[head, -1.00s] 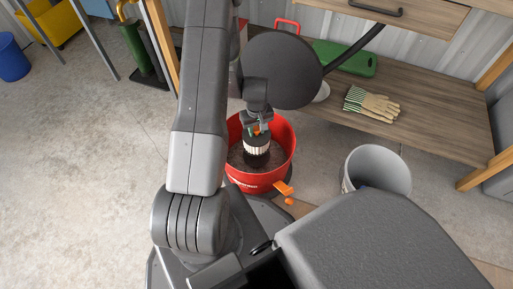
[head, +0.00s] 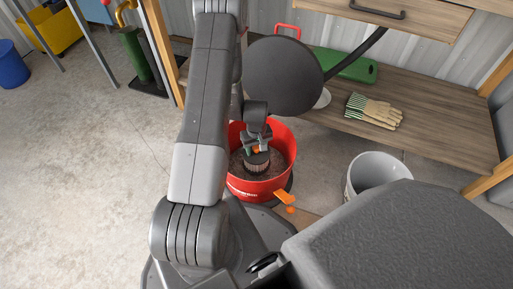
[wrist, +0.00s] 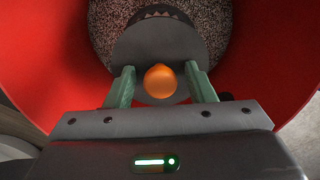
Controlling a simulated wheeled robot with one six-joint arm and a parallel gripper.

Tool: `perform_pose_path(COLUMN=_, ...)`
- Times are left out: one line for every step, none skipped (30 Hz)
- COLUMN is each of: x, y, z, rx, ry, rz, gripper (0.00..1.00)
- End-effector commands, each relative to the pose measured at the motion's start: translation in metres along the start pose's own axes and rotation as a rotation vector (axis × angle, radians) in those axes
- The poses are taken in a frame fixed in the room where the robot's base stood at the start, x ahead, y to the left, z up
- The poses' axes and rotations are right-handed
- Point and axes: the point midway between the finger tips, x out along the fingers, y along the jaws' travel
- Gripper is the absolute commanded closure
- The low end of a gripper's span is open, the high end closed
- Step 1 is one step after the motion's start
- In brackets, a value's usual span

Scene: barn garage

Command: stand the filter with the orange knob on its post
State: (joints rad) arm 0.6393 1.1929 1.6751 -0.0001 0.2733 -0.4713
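The filter (head: 257,165) has a dark round cap, a pleated body and an orange knob (wrist: 160,82). It stands upright, low inside the red bucket (head: 262,188), as far as the head view shows. My gripper (head: 257,147) is right above it, pointing down. In the wrist view its two green fingers (wrist: 160,85) are either side of the orange knob, with a visible gap on each side, so it looks open. The cap (wrist: 158,45) lies just beyond the fingertips. The post is hidden; I cannot tell whether the filter is seated on it.
Speckled grainy material (wrist: 100,25) covers the bucket's floor. The red wall surrounds my gripper closely. An orange spout or handle (head: 285,197) sticks out at the bucket's front. A grey bucket (head: 378,172) stands to the right. A wooden shelf (head: 440,135) with gloves (head: 374,110) lies behind.

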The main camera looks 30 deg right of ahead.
Motion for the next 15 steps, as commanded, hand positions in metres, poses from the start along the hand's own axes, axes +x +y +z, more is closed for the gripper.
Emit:
perform_pose_path(x=0.000, y=0.000, z=0.000, rx=0.000, ry=0.000, rz=0.000, gripper=0.49)
perform_pose_path(x=0.000, y=0.000, z=0.000, rx=0.000, ry=0.000, rz=0.000, gripper=0.49)
perform_pose_path(x=0.000, y=0.000, z=0.000, rx=0.000, ry=0.000, rz=0.000, gripper=0.49)
perform_pose_path(x=0.000, y=0.000, z=0.000, rx=0.000, ry=0.000, rz=0.000, gripper=0.49)
perform_pose_path(x=0.000, y=0.000, z=0.000, rx=0.000, ry=0.000, rz=0.000, gripper=0.49)
perform_pose_path(x=0.000, y=0.000, z=0.000, rx=0.000, ry=0.000, rz=0.000, gripper=0.49)
perform_pose_path(x=0.000, y=0.000, z=0.000, rx=0.000, ry=0.000, rz=0.000, gripper=0.49)
perform_pose_path(x=-0.001, y=0.000, z=0.000, rx=0.000, ry=0.000, rz=0.000, gripper=0.49)
perform_pose_path(x=-0.002, y=0.000, z=0.000, rx=0.000, ry=0.000, rz=0.000, gripper=0.49)
perform_pose_path(x=-0.003, y=0.000, z=0.000, rx=0.000, ry=0.000, rz=0.000, gripper=0.49)
perform_pose_path(x=-0.005, y=0.000, z=0.000, rx=0.000, ry=0.000, rz=0.000, gripper=0.49)
perform_pose_path(x=-0.011, y=0.000, z=0.000, rx=0.000, ry=0.001, rz=0.001, gripper=0.49)
perform_pose_path(x=-0.016, y=0.000, z=-0.001, rx=0.000, ry=0.002, rz=0.001, gripper=0.49)
perform_pose_path(x=-0.022, y=0.000, z=-0.001, rx=0.000, ry=0.002, rz=0.001, gripper=0.49)
perform_pose_path(x=-0.030, y=0.000, z=0.000, rx=0.000, ry=0.001, rz=0.001, gripper=0.49)
